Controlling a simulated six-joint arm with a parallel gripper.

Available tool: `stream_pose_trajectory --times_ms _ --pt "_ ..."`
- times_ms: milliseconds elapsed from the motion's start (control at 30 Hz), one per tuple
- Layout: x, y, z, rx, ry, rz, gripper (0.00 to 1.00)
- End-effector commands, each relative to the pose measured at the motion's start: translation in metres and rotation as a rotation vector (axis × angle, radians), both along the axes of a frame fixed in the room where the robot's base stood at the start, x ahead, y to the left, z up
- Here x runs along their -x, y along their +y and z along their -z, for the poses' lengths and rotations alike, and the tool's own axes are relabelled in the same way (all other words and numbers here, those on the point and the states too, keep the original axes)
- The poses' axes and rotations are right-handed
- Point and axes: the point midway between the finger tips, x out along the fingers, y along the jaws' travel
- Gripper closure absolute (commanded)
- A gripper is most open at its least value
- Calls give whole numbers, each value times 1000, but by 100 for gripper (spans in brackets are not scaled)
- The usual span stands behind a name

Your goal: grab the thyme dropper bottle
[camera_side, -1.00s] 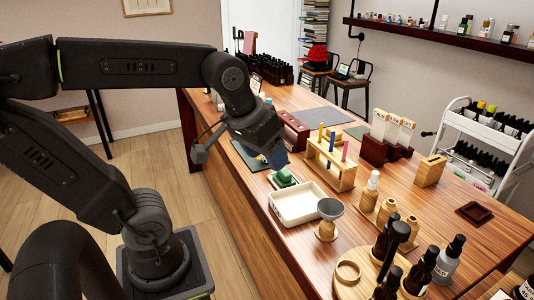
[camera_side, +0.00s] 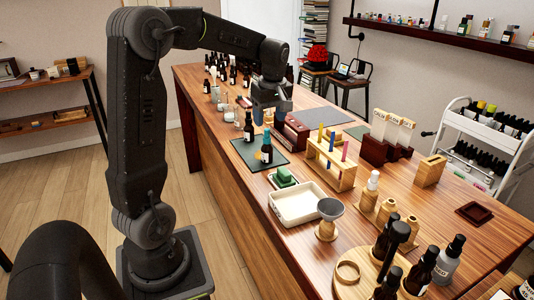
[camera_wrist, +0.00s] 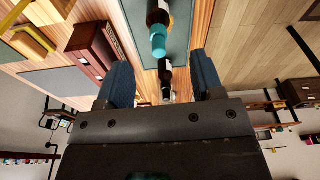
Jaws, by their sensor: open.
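Two dark dropper bottles stand upright on a dark green mat (camera_side: 243,156). One has a teal cap (camera_side: 266,148) and the other, behind it, has a black cap (camera_side: 248,127). Their labels are too small to read, so I cannot tell which is thyme. My gripper (camera_side: 270,114) is open and empty above and behind the mat, its blue fingers pointing down. In the wrist view, the teal-capped bottle (camera_wrist: 158,38) lies beyond the fingertips, and the black-capped bottle (camera_wrist: 165,72) shows between the two fingers.
A dark red box (camera_side: 292,134) stands just right of the gripper. A white tray (camera_side: 296,221) with a green block behind it and a wooden rack (camera_side: 335,176) of coloured tubes are nearer. More dark bottles stand along the far left of the table.

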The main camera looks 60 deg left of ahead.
Motion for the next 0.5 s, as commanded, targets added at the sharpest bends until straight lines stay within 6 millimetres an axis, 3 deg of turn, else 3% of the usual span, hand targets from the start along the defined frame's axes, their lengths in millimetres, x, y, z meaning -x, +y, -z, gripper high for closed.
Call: stream_pose_trajectory --times_ms 100,367,500 --pt "0 3 19 1 2 0 39" --pt "0 7 38 1 1 1 39" --pt "-2 13 58 2 2 1 39"
